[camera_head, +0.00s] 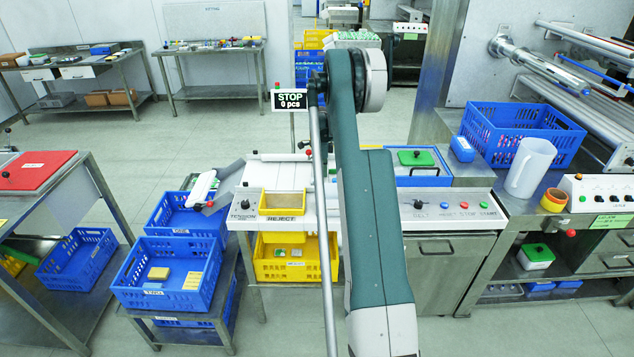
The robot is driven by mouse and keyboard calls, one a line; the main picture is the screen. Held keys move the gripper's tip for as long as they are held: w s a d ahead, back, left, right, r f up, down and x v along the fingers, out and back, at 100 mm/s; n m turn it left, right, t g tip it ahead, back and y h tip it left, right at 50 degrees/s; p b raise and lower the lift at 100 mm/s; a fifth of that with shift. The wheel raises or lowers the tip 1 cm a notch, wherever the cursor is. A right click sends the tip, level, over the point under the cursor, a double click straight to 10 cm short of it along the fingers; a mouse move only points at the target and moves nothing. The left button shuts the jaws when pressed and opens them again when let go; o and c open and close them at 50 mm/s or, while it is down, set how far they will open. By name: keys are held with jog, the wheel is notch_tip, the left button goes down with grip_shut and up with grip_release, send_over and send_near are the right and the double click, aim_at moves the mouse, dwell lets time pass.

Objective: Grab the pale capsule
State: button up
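I cannot make out a pale capsule anywhere in this view; it may be too small to tell or hidden behind my arm. My arm rises through the middle of the picture and covers part of the machine bench. My gripper does not show. The bench has a white top (258,172) with a shallow yellow tray (283,204) above a REJECT label. The tray looks empty from here. A sign (289,101) reading "STOP 0 pcs" stands on a post beside my arm.
A blue crate (135,290) with yellow and pale blocks stands at the lower left. A yellow crate (270,270) sits under the tray. The floor at the back left is clear.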

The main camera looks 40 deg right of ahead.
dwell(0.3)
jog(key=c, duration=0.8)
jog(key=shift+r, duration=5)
